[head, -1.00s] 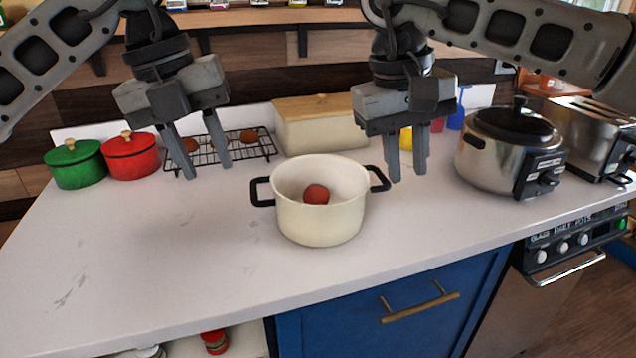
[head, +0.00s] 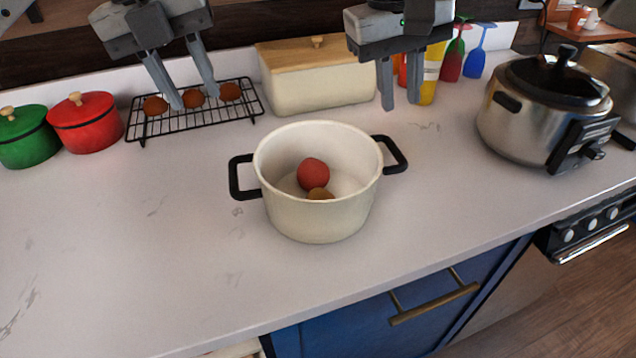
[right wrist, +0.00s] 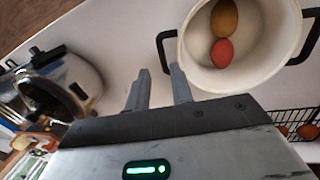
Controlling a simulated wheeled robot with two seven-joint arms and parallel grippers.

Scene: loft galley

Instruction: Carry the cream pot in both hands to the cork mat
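The cream pot (head: 320,218) stands upright on the white counter, with a black handle on each side. A red round item (head: 313,173) and a brownish-orange item (head: 320,193) lie inside it. The pot also shows in the right wrist view (right wrist: 262,80). My left gripper (head: 195,95) is open and empty, above and left of the pot, in front of the wire rack. My right gripper (head: 401,98) is open and empty, above and behind the pot's right handle (head: 398,155). Neither gripper touches the pot. I see no cork mat in these frames.
A green pot (head: 24,138) and a red pot (head: 87,122) stand at the left. A wire rack (head: 172,122) with brown items and a bread box (head: 315,85) are behind. A steel cooker (head: 540,120) stands right. The counter's front left (head: 120,260) is clear.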

